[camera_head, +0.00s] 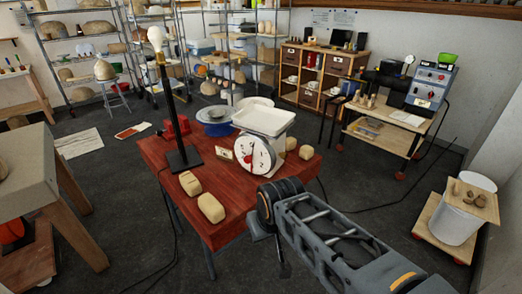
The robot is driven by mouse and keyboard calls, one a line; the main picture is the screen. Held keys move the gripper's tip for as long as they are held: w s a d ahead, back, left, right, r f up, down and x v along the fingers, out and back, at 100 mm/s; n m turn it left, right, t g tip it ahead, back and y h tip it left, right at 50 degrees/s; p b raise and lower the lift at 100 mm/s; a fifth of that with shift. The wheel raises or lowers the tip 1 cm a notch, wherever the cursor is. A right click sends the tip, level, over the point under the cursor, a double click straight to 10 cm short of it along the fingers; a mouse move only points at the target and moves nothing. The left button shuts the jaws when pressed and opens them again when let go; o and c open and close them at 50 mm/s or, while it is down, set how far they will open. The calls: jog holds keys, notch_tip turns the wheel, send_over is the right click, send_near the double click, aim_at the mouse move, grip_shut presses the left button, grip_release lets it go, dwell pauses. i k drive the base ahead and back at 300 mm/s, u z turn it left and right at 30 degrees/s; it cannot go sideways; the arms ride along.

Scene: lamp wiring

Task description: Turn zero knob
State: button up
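A kitchen scale with a white pan (263,120) and a round white dial (254,153) stands on the red wooden table (210,228). A narrow dark part hangs below that joint. I cannot clearly make out my gripper's fingers or whether they are open.
A black lamp stand (177,110) with a pale bulb is left of the scale. Pale blocks (211,208) lie at the table's front, others right of the scale. A small card (225,154), a blue-grey bowl (217,116) and a red object (177,127) are also there. Cables hang off the table.

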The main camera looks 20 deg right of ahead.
aim_at(284, 154)
jog(key=z, duration=0.3)
jog(key=i, duration=0.85)
jog(key=u, duration=1.15)
jog(key=k, duration=0.5)
jog(key=z, duration=1)
